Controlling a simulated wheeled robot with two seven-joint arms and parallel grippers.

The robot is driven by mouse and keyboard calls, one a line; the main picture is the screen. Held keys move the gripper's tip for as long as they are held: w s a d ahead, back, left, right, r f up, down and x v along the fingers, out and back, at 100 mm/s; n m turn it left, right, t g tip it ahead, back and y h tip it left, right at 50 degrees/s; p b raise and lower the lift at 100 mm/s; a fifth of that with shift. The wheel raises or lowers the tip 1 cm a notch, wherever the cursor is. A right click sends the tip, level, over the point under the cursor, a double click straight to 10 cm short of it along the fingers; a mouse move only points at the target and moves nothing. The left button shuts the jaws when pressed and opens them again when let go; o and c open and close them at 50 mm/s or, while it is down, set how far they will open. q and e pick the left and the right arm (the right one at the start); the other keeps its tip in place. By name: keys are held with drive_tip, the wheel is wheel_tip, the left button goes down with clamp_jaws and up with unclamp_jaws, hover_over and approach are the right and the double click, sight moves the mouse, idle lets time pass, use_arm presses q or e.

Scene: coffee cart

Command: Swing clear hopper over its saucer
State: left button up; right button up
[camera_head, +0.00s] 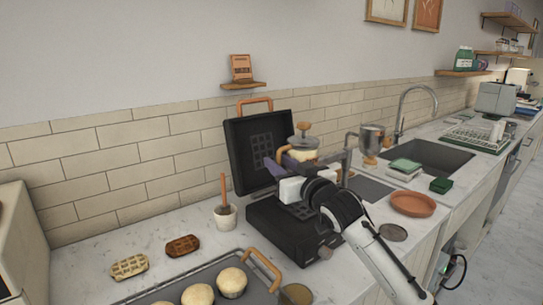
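The clear hopper (303,145) has a wooden knob on top, pale contents and an orange handle. It is raised above the open black waffle iron, roughly upright. My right gripper (312,163) reaches in from the lower right and appears shut on the hopper; its fingers partly hide the hopper's lower part. A round terracotta saucer (413,204) lies empty on the counter to the right, apart from the hopper. My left gripper is not in view.
The waffle iron (284,232) stands open below the hopper. A tray of buns (205,276) and two waffles (129,267) lie at the left front.

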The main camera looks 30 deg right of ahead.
drive_tip(key=shift+w+d, duration=0.15)
drive_tip(key=shift+w, duration=0.95)
drive_tip(key=shift+w+d, duration=0.1)
drive_tip(key=shift+w, duration=0.95)
clamp_jaws()
